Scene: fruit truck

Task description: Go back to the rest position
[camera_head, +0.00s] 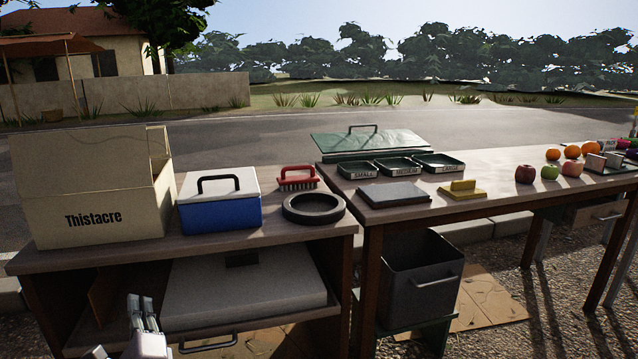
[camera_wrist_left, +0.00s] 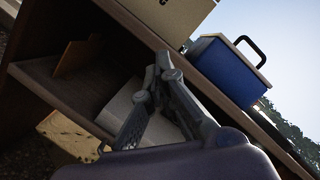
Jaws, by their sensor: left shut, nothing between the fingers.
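My left gripper (camera_head: 143,312) shows at the bottom left of the head view, in front of the left table's lower shelf. Its fingers are together with nothing between them. In the left wrist view, the gripper (camera_wrist_left: 158,75) points toward the left table, with the shelf and a pale box behind it. It appears apart from the things around it. My right gripper is in neither view.
The left table (camera_head: 262,232) carries a cardboard box (camera_head: 95,215), a blue cooler (camera_head: 220,210), a red brush (camera_head: 297,178) and a dark ring (camera_head: 313,218). A grey bin (camera_head: 420,290) stands below the right table (camera_head: 500,190), which holds trays and fruit.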

